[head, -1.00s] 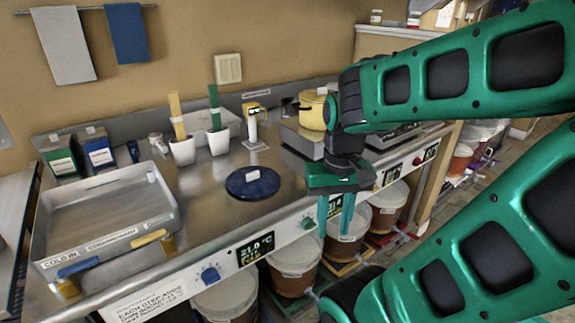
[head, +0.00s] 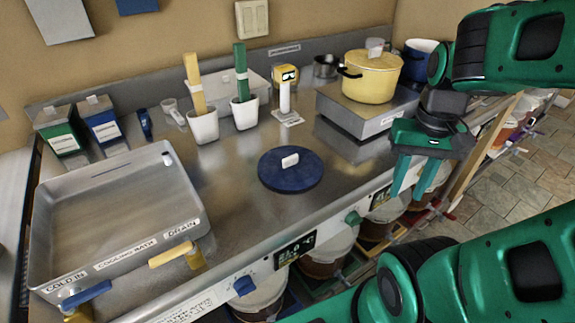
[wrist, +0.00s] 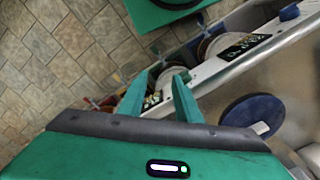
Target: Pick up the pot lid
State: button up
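A round dark blue pot lid (head: 291,169) with a small white handle lies flat on the steel counter in the head view. It also shows at the right of the wrist view (wrist: 250,118). My gripper (head: 405,196) is open and empty, pointing down, to the right of the lid and in front of the counter's front edge. In the wrist view its two teal fingers (wrist: 158,82) are apart with nothing between them. A yellow pot (head: 370,80) with its own lid sits on a hot plate at the back right.
A steel tub (head: 120,215) labelled cooling bath stands at the left. White cups (head: 203,127) with tall sticks and a yellow-topped device (head: 285,95) stand behind the lid. Lidded buckets (head: 330,250) sit under the counter. The counter around the lid is clear.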

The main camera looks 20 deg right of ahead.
jog(key=r+n, duration=0.1)
jog(key=n+y, duration=0.4)
jog(key=n, duration=2.2)
send_near(291, 157)
jog(key=shift+g, duration=0.3)
jog(key=x, duration=0.8)
jog(key=shift+w+f, duration=0.2)
jog(key=shift+f, duration=0.15)
grip_shut()
